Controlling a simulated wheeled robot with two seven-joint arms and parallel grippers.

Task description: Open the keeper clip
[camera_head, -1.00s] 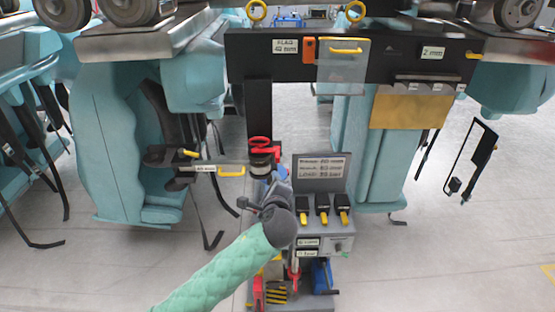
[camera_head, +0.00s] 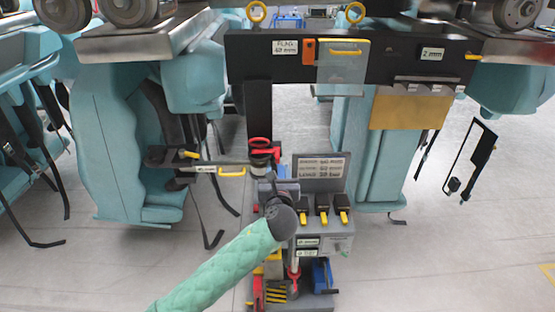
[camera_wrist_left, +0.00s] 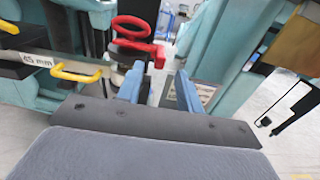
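A red looped piece, which looks like the keeper clip (camera_head: 260,143), sits on top of a dark round fitting at the black post. In the left wrist view the red clip (camera_wrist_left: 135,33) shows as a loop with a flat red arm reaching to the right. My left gripper (camera_head: 267,180) is just below and in front of it in the head view. Its two blue fingers (camera_wrist_left: 158,85) are spread apart, with the clip's arm beyond and above their tips. I see nothing held between them. My right gripper is not in view.
A clear plate with a yellow handle (camera_head: 231,173) stands left of the clip. A grey panel (camera_head: 320,167) with black and yellow switches is close on the right. Teal seats (camera_head: 120,140) flank the post. A dark crossbeam (camera_head: 390,57) spans above.

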